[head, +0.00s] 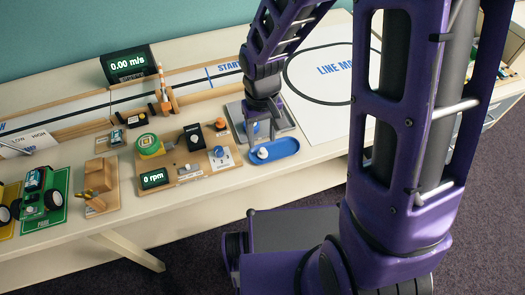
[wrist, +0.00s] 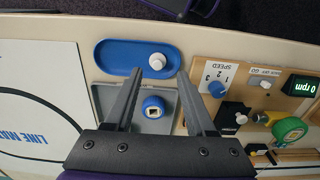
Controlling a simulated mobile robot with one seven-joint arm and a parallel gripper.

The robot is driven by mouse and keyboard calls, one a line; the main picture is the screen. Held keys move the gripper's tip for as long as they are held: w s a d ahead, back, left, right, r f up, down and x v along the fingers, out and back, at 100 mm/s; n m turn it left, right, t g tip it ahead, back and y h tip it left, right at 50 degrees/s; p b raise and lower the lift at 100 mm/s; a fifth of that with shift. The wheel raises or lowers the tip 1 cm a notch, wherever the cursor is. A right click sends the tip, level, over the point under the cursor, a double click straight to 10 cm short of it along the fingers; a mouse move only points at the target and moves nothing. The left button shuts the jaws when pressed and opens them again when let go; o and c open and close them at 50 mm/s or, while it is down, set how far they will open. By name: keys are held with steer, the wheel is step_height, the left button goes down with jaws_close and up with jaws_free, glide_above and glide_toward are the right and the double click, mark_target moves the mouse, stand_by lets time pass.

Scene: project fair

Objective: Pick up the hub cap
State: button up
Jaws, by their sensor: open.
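A small white round piece, which looks like the hub cap (head: 263,153), sits in the blue oval tray (head: 287,147) at the table's front edge. In the wrist view the white piece (wrist: 157,62) lies near the right end of the blue tray (wrist: 112,58). My gripper (wrist: 159,74) is open and empty, pointing down, with its fingertips close to the white piece in that picture. In the head view my gripper (head: 262,128) is above the grey tray, just behind the blue one. A blue round part with a square opening (wrist: 153,106) shows between the fingers, in the grey tray (wrist: 110,95).
A wooden control board (head: 188,170) with dial, switches and 0 rpm display stands left of the trays. A white line-maze sheet (head: 320,103) lies to the right. A green toy car (head: 42,192) is at far left. The table's front edge is near the blue tray.

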mark_target(262, 150)
steer(key=f, duration=0.1)
steer(key=f+b, duration=0.1)
steer(key=f, duration=0.3)
steer(key=shift+w+d+f, duration=0.1)
steer(key=shift+w+f, duration=0.05)
steer(key=shift+w, duration=0.15)
jaws_close()
